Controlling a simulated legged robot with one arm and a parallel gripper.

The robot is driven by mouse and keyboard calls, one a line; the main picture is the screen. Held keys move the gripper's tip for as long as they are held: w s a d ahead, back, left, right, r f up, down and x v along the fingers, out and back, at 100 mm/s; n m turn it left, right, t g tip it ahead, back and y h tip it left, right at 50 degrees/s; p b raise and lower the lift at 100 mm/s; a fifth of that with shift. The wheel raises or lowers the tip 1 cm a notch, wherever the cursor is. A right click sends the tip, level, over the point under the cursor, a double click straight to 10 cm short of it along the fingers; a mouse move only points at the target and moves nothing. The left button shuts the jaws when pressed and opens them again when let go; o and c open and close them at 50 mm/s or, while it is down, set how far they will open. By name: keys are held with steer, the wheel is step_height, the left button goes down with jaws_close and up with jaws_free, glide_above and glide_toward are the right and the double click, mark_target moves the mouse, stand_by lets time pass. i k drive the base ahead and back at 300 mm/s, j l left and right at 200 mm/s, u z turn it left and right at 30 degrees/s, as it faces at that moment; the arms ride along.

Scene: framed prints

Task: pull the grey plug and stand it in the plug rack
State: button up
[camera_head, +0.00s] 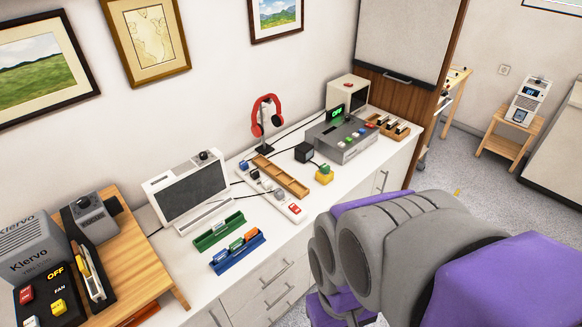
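A white power strip (290,207) with a red switch lies on the white counter in the middle. Several small plugs sit in it; a grey one (279,195) is nearest the switch, with a black one beside it. They are small, so details are hard to tell. A long wooden rack (292,184) with compartments lies along the strip's far side and looks empty. My grey and purple arm fills the lower right, in front of the counter. My gripper's fingers do not show.
A monitor (194,190), headphones on a stand (265,118), a black cube (304,152), a yellow block (324,176) and a grey console (342,137) surround the strip. Green (219,233) and blue (237,254) trays lie nearer. Dark cables cross the counter.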

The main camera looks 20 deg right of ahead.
mark_target(279, 194)
steer(key=i+l, duration=0.3)
steer(key=i, duration=0.2)
steer(key=i+l+u, duration=0.15)
steer(key=i+l, duration=0.15)
steer(key=i, duration=0.2)
